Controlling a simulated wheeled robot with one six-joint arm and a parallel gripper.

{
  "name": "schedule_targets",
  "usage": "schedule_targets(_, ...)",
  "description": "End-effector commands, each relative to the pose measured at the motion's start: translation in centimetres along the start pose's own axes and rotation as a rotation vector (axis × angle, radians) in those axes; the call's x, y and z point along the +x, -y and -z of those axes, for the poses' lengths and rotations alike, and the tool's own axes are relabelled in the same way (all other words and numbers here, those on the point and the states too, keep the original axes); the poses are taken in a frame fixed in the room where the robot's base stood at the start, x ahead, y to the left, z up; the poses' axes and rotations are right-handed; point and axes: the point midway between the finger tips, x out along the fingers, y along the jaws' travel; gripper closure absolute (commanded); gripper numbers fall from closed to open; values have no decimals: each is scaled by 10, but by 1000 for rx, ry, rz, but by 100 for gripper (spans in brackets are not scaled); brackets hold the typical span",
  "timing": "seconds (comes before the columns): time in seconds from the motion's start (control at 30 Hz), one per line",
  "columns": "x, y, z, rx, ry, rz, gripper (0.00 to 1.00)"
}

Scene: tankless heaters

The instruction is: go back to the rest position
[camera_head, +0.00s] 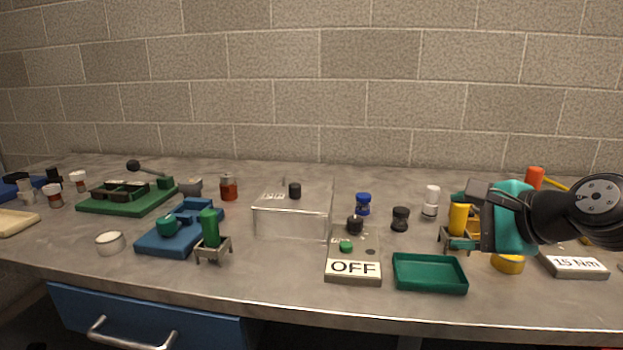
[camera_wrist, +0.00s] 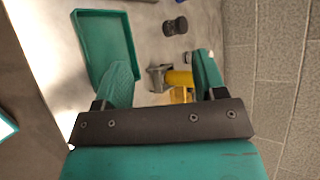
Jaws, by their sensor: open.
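My gripper (camera_head: 475,222) is at the right of the bench in the head view, teal with a dark palm. In the wrist view its two teal fingers (camera_wrist: 160,80) are spread apart. A yellow cylinder (camera_head: 460,219) stands in a small metal stand (camera_head: 445,238) close by the fingers in the head view. In the wrist view the yellow cylinder (camera_wrist: 178,78) and its stand (camera_wrist: 156,77) show between and beyond the fingers. I cannot tell whether a finger touches the cylinder.
A green tray (camera_head: 429,273) lies left of my gripper, near the front edge. An OFF panel (camera_head: 353,268), a clear box (camera_head: 291,222), black knob (camera_head: 400,218), white cylinder (camera_head: 431,201) and 15 Nm block (camera_head: 573,265) stand around. A brick wall (camera_head: 300,90) closes the back.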

Motion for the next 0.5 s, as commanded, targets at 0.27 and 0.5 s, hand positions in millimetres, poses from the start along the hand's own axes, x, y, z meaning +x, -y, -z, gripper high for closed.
schedule_targets(0.27,-12,-124,-107,-1022,441,-426,36)
schedule_targets(0.5,-47,-179,-132,-1525,754,-561,36)
